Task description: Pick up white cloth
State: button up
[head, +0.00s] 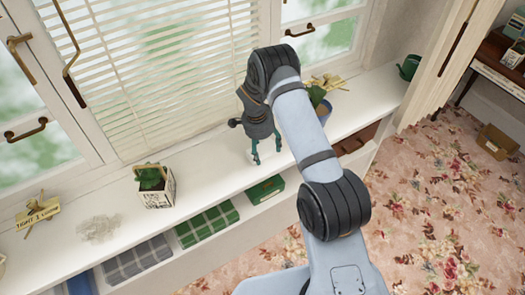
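My gripper (266,153) points down over the white window ledge (215,172), in front of the blinds. Its two teal fingertips are apart. A pale white patch (264,147) shows between and just behind the fingers; it may be the white cloth, but it is small, partly hidden by the gripper and hard to tell from the ledge. I cannot tell whether the fingers touch it. A flat, beige-grey, frayed patch (99,228) lies on the ledge at the left, far from my gripper.
A potted plant in a white box (154,185) stands left of my gripper. A small sign (37,213) is at the far left. A blue pot (323,111) and a yellowish sign (328,82) stand to the right. A green watering can (409,67) is farther right. Folded fabrics (207,224) lie below the ledge.

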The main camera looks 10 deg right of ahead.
aim_at(267, 150)
jog(key=c, duration=0.6)
jog(key=shift+c, duration=0.2)
jog(key=shift+r, duration=0.1)
jog(key=shift+r+b, duration=0.4)
jog(key=shift+r, duration=0.15)
jog(key=r+b, duration=0.1)
jog(key=r, duration=0.1)
jog(key=shift+s+d+r+b, duration=0.15)
jog(key=shift+d+r+b, duration=0.05)
jog(key=shift+r+b, duration=0.2)
jog(key=s+d+r+b, duration=0.3)
jog(key=s+d+r, duration=0.2)
jog(key=s, duration=0.5)
jog(key=shift+d+r+b, duration=0.15)
jog(key=shift+r+b, duration=0.15)
jog(key=shift+r, duration=0.65)
jog(key=o, duration=0.5)
jog(key=c, duration=0.4)
